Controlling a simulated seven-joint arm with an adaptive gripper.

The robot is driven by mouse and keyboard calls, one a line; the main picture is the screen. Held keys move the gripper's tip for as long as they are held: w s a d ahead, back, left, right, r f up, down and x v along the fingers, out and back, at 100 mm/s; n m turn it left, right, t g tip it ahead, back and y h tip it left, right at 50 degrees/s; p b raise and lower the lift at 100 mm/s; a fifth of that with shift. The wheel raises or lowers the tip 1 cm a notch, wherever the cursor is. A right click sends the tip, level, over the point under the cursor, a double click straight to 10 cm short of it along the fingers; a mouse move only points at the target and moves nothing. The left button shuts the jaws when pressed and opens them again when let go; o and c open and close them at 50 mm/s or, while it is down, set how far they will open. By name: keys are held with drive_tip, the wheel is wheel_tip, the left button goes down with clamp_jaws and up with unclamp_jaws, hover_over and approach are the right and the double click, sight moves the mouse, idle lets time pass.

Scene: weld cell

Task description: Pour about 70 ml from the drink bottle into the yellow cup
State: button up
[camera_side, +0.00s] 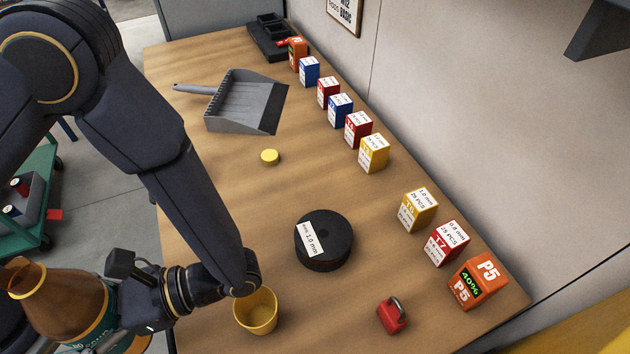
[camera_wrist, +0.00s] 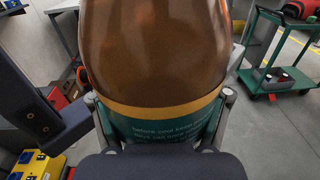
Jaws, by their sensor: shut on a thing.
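The drink bottle (camera_side: 67,303) is brown with a teal label, at the lower left of the side view. Its open neck points up and to the left, so it looks tilted. It fills the middle of the wrist view (camera_wrist: 155,55). My gripper (camera_wrist: 160,118) is shut on the bottle around its label, with a finger on each side. The yellow cup (camera_side: 256,314) stands upright on the table near its front edge, to the right of the bottle and apart from it. My wrist partly covers the cup's rim. The liquid level in either is not visible.
A black wire spool (camera_side: 336,248) lies right of the cup, and a red padlock (camera_side: 392,315) sits further right. A yellow cap (camera_side: 270,157), a grey dustpan (camera_side: 240,100) and a row of small boxes (camera_side: 373,153) stand further back. The wooden table (camera_side: 210,180) is clear mid-left.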

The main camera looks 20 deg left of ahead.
drive_tip(key=w+d+n+g+h, duration=0.2)
drive_tip(key=d+n+h, duration=0.3)
drive_tip(key=h, duration=0.5)
drive_tip(key=w+d+n+g+h, duration=0.2)
drive_tip(key=d+n+h, duration=0.4)
drive_tip(key=n+h, duration=0.3)
drive_tip(key=shift+d+f+g+h, duration=0.15)
drive_tip(key=shift+f+g+h, duration=0.25)
drive_tip(key=shift+g, duration=0.2)
